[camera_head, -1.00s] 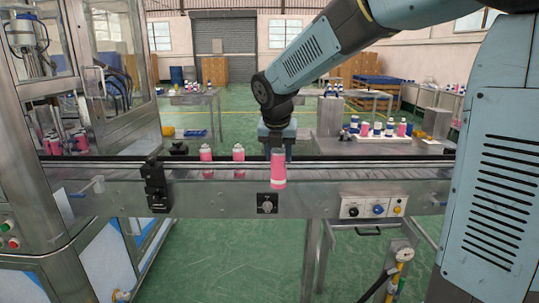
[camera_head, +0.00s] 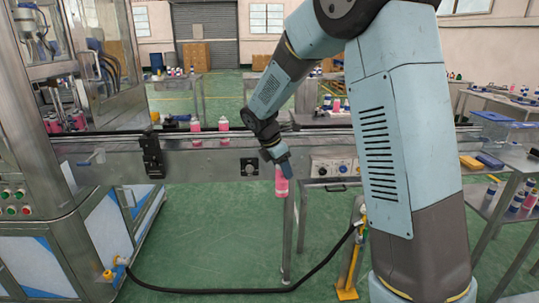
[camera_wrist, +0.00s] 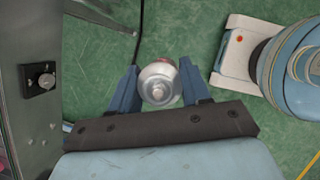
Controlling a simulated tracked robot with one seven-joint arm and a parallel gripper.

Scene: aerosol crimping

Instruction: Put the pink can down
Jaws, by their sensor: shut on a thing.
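The pink can (camera_head: 281,183) hangs below my gripper (camera_head: 283,166) in the head view, in front of the conveyor and above the green floor. In the wrist view the can's silver top (camera_wrist: 158,84) sits between the two blue fingers of my gripper (camera_wrist: 159,88). My gripper is shut on the can. Nothing stands directly under the can but the floor, well below it. Most of the can's pink body is hidden in the wrist view.
The conveyor (camera_head: 210,160) runs across behind, with two pink cans (camera_head: 195,126) standing on it. A side table (camera_head: 496,188) with several bottles is at the right. A black hose (camera_head: 230,290) lies on the floor. A glass-walled machine (camera_head: 105,60) stands at the left.

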